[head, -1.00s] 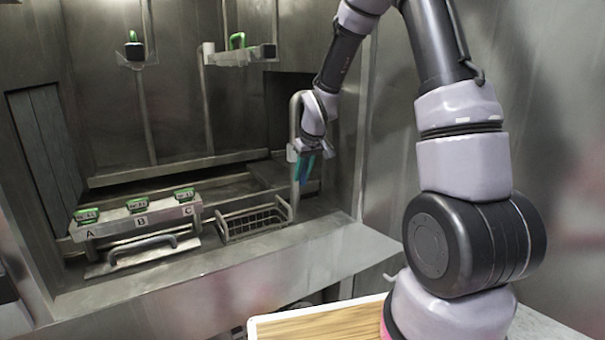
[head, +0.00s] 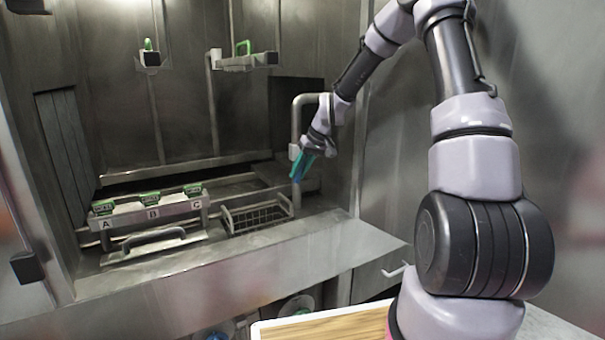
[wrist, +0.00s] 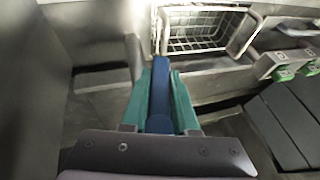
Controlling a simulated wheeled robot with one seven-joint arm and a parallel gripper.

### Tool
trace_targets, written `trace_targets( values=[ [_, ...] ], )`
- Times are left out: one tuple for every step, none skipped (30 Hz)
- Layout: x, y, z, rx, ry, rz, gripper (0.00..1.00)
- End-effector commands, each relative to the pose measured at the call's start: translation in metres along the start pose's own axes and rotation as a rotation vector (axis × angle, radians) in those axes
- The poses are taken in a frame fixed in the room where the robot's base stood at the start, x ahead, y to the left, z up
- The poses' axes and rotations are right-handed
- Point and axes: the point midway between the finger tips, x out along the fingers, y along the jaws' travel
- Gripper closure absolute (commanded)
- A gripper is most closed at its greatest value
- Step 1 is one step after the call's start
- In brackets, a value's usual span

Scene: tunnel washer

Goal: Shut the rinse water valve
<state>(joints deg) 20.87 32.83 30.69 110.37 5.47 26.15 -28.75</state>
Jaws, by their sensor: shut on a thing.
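My gripper (head: 303,166) is at the right side of the washer bay, beside a bent grey pipe (head: 296,120) with a white fitting on it. Its teal fingers point down and slightly left. In the wrist view, the teal fingers (wrist: 160,88) are shut on a long blue lever handle (wrist: 159,104), one on each side of it. The blue handle runs away from the gripper between the fingers. Its pivot and its joint with the pipe are hidden, so I cannot tell how far the valve is turned.
A wire basket (head: 256,218) sits left of the pipe, also in the wrist view (wrist: 200,30). Left of it is a panel (head: 150,214) with green-topped units A, B and C and a bar handle (head: 153,238). Shelves with green-handled parts (head: 243,48) hang above. A steel ledge (head: 230,275) runs in front.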

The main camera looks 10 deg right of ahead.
Motion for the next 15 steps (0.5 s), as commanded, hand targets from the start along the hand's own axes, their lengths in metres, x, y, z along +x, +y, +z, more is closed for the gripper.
trace_targets(
  values=[
    [0.0013,0.0008,0.0018,0.017,-0.003,-0.027,1.00],
    [0.0015,-0.0005,0.0018,0.023,-0.003,-0.042,1.00],
    [0.0014,-0.0016,0.0019,0.028,-0.003,-0.059,1.00],
    [0.0013,-0.0026,0.0019,0.033,-0.003,-0.070,1.00],
    [0.0009,-0.0032,0.0017,0.037,-0.003,-0.080,1.00],
    [0.0006,-0.0043,0.0015,0.039,-0.002,-0.089,1.00],
    [0.0005,-0.0049,0.0014,0.040,-0.002,-0.094,1.00],
    [0.0004,-0.0052,0.0013,0.041,-0.001,-0.098,1.00],
    [0.0003,-0.0054,0.0013,0.041,-0.001,-0.101,1.00],
    [0.0002,-0.0056,0.0013,0.041,-0.001,-0.102,1.00],
    [0.0002,-0.0057,0.0013,0.041,-0.001,-0.102,1.00],
    [0.0002,-0.0058,0.0013,0.041,-0.001,-0.102,1.00],
    [0.0002,-0.0057,0.0014,0.041,-0.001,-0.102,1.00],
    [0.0002,-0.0058,0.0014,0.041,-0.001,-0.102,1.00],
    [0.0002,-0.0058,0.0014,0.041,-0.002,-0.101,1.00]
  ],
)
